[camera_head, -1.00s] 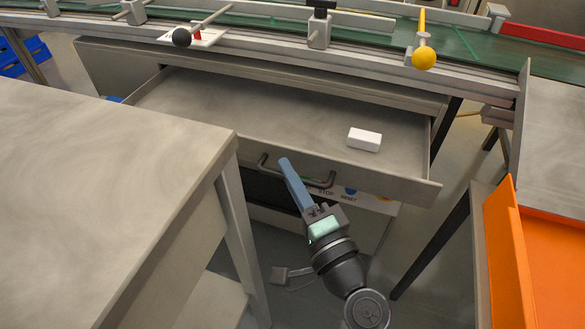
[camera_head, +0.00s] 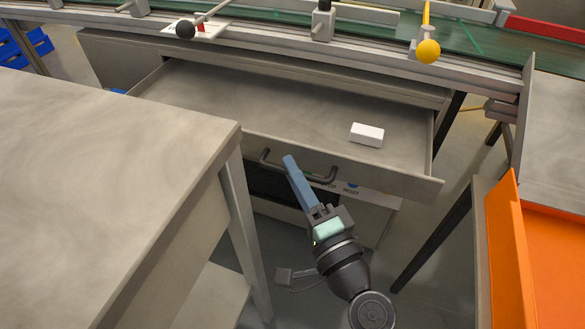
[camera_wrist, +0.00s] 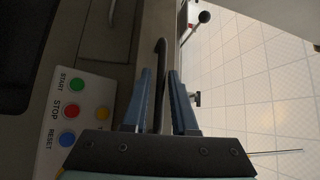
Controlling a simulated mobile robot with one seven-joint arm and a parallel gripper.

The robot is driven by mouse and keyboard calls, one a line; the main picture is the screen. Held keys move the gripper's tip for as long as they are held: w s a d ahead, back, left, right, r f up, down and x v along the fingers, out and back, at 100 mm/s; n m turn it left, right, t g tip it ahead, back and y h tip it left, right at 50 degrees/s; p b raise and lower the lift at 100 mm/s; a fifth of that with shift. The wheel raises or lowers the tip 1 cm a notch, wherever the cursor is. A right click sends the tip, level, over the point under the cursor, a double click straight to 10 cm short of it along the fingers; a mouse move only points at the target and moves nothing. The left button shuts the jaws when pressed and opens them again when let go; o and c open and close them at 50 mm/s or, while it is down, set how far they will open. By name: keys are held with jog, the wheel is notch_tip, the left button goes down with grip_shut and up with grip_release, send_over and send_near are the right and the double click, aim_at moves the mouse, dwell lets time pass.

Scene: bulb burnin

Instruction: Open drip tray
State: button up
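The drip tray (camera_head: 240,95) is a wide grey drawer under the conveyor, pulled well out. Its front panel (camera_head: 400,182) carries a dark bar handle (camera_head: 325,181). My gripper (camera_head: 289,158) is at the left part of this handle, with its blue fingers reaching up to it. In the wrist view, the handle (camera_wrist: 160,55) runs between the two fingers (camera_wrist: 160,90), one on each side.
A white block (camera_head: 367,134) lies in the tray. A grey table (camera_head: 100,190) stands close on the left, an orange bin (camera_head: 540,250) on the right. Start, stop and reset buttons (camera_wrist: 72,111) sit beside the handle. The conveyor (camera_head: 380,25) runs behind.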

jog(key=p+v, duration=0.2)
jog(key=v, duration=1)
jog(key=w+a+r+n+t+h+p, duration=0.1)
jog(key=w+r+n+p, duration=0.2)
jog(key=r, duration=0.7)
jog(key=w+a+r+n+t+h+p, duration=0.15)
jog(key=w+r+n, duration=0.25)
jog(key=r, duration=0.6)
jog(key=w+a+r+n+h+p, duration=0.1)
jog(key=w+r+n, duration=0.25)
jog(key=r, duration=0.65)
jog(key=s+r+t+h+p, duration=0.3)
jog(key=s+r+t, duration=0.15)
jog(key=r, duration=0.95)
jog(key=s+r+t+h+p, duration=0.25)
jog(key=s+r, duration=0.35)
jog(key=r, duration=0.8)
notch_tip(320, 180, up, 35)
jog(key=p, duration=3.5)
jog(key=shift+w+a, duration=0.3)
jog(key=shift+a, duration=0.15)
